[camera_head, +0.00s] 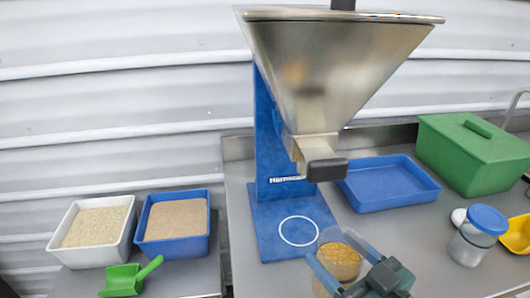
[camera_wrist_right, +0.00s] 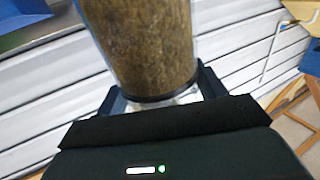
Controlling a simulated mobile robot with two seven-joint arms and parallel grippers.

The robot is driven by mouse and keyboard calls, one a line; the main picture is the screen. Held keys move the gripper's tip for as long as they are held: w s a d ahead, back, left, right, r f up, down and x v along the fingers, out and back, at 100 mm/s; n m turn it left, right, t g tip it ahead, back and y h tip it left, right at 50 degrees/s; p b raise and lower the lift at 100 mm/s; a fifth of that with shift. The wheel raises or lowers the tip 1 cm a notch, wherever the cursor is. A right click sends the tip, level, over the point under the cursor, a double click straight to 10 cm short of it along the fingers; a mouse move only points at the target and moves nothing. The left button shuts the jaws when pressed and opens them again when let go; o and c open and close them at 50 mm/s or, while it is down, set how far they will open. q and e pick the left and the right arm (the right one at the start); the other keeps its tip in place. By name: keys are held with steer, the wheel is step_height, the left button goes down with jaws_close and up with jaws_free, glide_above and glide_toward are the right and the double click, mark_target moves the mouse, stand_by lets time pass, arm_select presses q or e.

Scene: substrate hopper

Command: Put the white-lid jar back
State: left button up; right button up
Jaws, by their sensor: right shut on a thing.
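My right gripper (camera_head: 333,256) is shut on a clear jar (camera_head: 341,260) filled with golden-brown grain, just in front of the hopper's blue base. No lid shows on this jar; its lower part is hidden by the gripper. The right wrist view shows the jar (camera_wrist_right: 145,45) between the fingers, with brown contents. A small white round thing (camera_head: 458,216), perhaps a lid, shows behind a clear jar with a blue lid (camera_head: 487,220) at the right; I cannot tell if it belongs to a jar. My left gripper is out of view.
A steel hopper (camera_head: 335,65) stands on a blue base with a white ring (camera_head: 298,231). A blue tray (camera_head: 388,184), green box (camera_head: 470,150) and yellow scoop (camera_head: 517,235) are right. White (camera_head: 70,213) and blue (camera_head: 147,205) bins and a green scoop (camera_head: 128,278) are left.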

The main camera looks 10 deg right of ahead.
mark_target(346, 246)
steer(key=w+d+m+h+p, duration=0.1)
steer(key=h, duration=0.1)
steer(key=w+d+f+m+t+h+p, duration=0.1)
steer(key=m+h, duration=0.1)
steer(key=shift+w+d+h, duration=0.2)
steer(key=shift+w+h, duration=0.05)
steer(key=shift+h, duration=0.15)
steer(key=shift+w+d+f+m+t+h+p, duration=0.15)
steer(key=shift+w+m+h+p, duration=0.1)
steer(key=shift+m+h, duration=0.3)
steer(key=shift+w+a+f+m+t+h+p, duration=0.15)
steer(key=shift+w+m+h+p, duration=0.15)
steer(key=shift+h, duration=0.45)
steer(key=shift+s+d, duration=0.1)
